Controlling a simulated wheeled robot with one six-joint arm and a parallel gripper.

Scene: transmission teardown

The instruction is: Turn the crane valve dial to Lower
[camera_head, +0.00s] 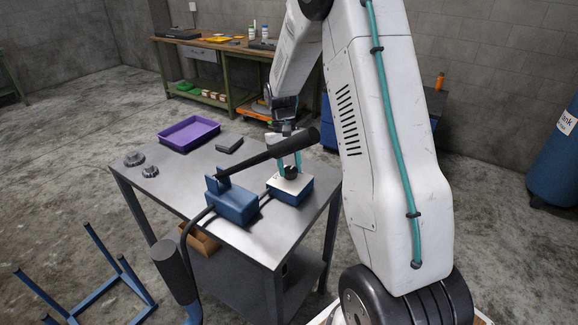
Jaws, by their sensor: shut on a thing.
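The crane valve is a blue box with a white top plate (283,184) at the right front of the steel table. Its dark round dial (291,172) stands on the plate. My gripper (290,167) points down from above, with its teal fingers on either side of the dial, shut on it. A black lever handle passes in front of the upper fingers and hides part of them. The dial's pointer and any labels are too small to read.
A blue pump (234,206) with the long black lever (268,154) stands just left of the valve. A purple tray (188,133), a dark block (229,145) and gears (134,159) lie farther back on the table (180,180). A blue frame stands on the floor at left.

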